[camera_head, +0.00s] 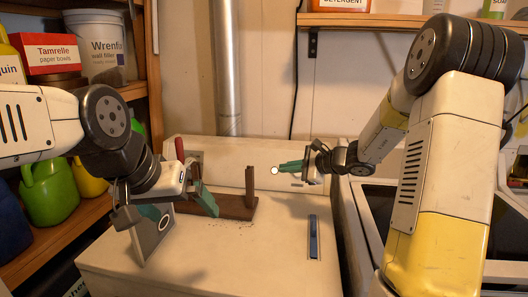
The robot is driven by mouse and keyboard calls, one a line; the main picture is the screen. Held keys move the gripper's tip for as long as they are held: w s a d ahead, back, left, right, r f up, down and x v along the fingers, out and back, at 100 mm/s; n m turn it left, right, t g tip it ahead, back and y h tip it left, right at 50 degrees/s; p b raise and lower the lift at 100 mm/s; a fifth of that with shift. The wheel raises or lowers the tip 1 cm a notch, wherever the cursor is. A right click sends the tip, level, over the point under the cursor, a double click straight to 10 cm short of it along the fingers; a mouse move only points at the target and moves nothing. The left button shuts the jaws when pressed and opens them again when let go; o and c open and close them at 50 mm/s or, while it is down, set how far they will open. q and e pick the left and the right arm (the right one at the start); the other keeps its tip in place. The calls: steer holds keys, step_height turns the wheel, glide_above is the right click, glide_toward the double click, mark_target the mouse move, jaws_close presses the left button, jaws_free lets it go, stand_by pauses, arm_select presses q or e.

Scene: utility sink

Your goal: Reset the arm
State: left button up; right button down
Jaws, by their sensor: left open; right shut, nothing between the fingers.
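My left gripper (203,202) hangs over the left part of the pale worktop, its green fingers apart and pointing down in front of a dark wooden piece. My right gripper (277,170) is held at the back right above the worktop. Its green fingers are together, pointing left, with nothing between them. My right arm fills much of the right side of the view.
A dark wooden stand (236,207) with an upright post sits on the worktop (220,265). A blue strip-like object (314,238) lies to its right. Shelves at left hold a green watering can (48,193) and a white bucket (98,45). A dark-topped unit stands at right.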

steer(key=s+a+r+n+g+h, duration=0.1)
steer(key=s+a+r+n+g, duration=0.15)
steer(key=s+n, duration=0.45)
steer(key=s+a+r+n+g+h, duration=0.1)
steer(key=s+r+n+g, duration=0.2)
steer(key=s, duration=0.8)
steer(key=s+d+n+t+h, duration=0.1)
steer(key=s+d+n+h, duration=0.2)
steer(key=s, duration=0.4)
steer(key=s+d+r+n+t+h, duration=0.1)
steer(key=s+d+n+t+h, duration=0.1)
steer(key=s+d+n+h, duration=0.1)
steer(key=s+d+n, duration=0.1)
steer(key=s+d, duration=0.1)
steer(key=s, duration=0.1)
steer(key=shift+s+r, duration=0.25)
steer(key=shift+s, duration=0.15)
